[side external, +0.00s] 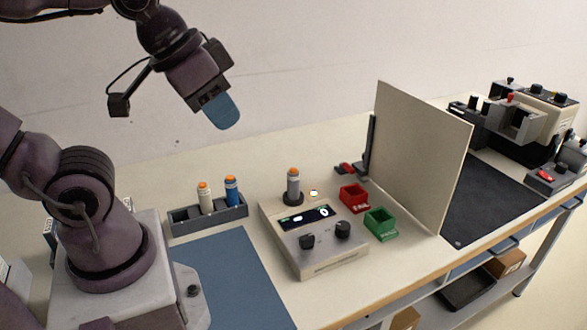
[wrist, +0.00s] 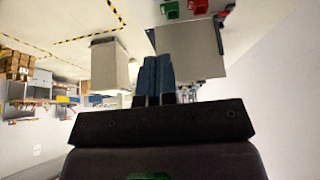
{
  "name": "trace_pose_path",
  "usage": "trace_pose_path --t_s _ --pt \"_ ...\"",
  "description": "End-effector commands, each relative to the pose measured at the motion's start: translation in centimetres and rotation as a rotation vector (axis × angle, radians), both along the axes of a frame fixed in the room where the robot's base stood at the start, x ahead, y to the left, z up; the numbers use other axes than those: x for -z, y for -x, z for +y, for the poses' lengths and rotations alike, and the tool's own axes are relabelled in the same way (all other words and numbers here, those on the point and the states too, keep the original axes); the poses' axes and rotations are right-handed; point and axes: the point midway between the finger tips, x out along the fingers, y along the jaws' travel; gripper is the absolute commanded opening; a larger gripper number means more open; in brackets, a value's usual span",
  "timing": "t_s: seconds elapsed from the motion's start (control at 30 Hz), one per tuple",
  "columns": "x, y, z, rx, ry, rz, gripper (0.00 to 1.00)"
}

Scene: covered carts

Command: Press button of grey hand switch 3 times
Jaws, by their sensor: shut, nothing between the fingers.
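The grey hand switch (side external: 293,183) has an orange button on top. The grey switch cannot be made out in the wrist view.
A white switch (side external: 205,199) and a blue switch (side external: 231,190), both orange-topped, stand in a grey holder (side external: 208,222). A red bin (side external: 354,198) and a green bin (side external: 381,223) stand right of the control box, before an upright beige panel (side external: 415,155). A blue mat (side external: 232,280) lies in front.

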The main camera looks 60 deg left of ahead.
Motion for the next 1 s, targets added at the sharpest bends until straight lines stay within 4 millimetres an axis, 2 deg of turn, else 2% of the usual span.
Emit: trace_pose_path --t_s 0.73,0.87,1.0 --pt "0.0 0.0 0.1 -0.002 0.0 0.0 0.0" --pt "0.7 -0.2 0.8 -0.042 0.001 0.038 0.0" --pt "2.7 -1.0 2.9 -0.115 -0.021 0.142 0.0"
